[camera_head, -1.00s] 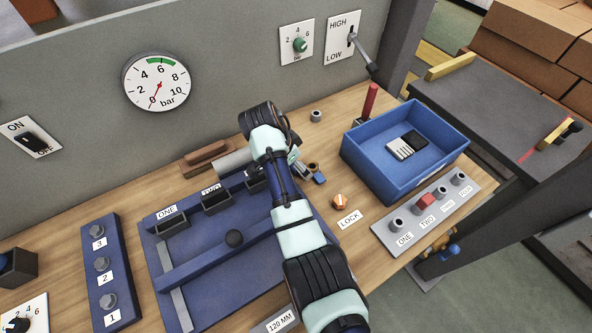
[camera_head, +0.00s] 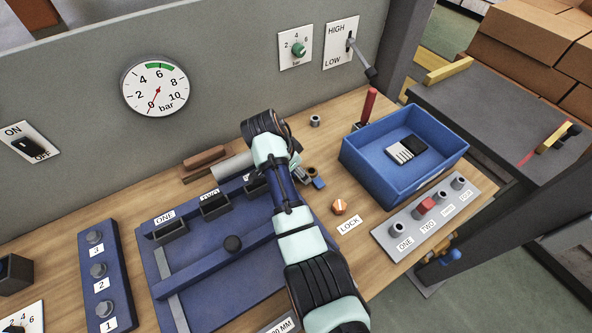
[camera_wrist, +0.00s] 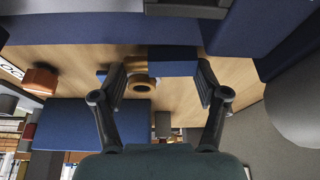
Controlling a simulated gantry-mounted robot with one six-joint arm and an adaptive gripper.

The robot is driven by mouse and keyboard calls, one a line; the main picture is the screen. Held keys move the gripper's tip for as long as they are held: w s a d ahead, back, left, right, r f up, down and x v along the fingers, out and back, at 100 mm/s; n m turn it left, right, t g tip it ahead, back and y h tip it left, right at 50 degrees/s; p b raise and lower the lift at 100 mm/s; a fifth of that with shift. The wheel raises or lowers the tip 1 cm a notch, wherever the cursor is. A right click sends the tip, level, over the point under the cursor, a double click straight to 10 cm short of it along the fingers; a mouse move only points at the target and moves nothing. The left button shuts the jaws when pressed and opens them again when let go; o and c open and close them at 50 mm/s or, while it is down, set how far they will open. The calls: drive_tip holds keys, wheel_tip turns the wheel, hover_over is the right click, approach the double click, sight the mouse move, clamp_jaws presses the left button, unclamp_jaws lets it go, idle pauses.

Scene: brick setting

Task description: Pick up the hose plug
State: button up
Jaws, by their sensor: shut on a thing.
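My gripper (camera_wrist: 160,88) shows in the wrist view with its two fingers apart, closed on a blue piece (camera_wrist: 174,66) that I take to be the hose plug. A brass-coloured ring (camera_wrist: 140,86) sits beside the blue piece between the fingers; I cannot tell whether they are joined. A small blue end (camera_head: 319,183) shows beside my gripper in the head view, close to the bench top. My arm hides most of the held thing there.
A blue bin (camera_head: 372,174) with a black-and-white item stands to the right. An orange knob (camera_head: 339,207) sits by the LOCK label. A blue fixture (camera_head: 180,262) lies left of my arm. A grey nut (camera_head: 315,121) stands behind. A row of sockets (camera_head: 398,230) is at front right.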

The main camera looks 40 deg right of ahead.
wheel_tip(320, 180, up, 20)
drive_tip(key=p, duration=0.7)
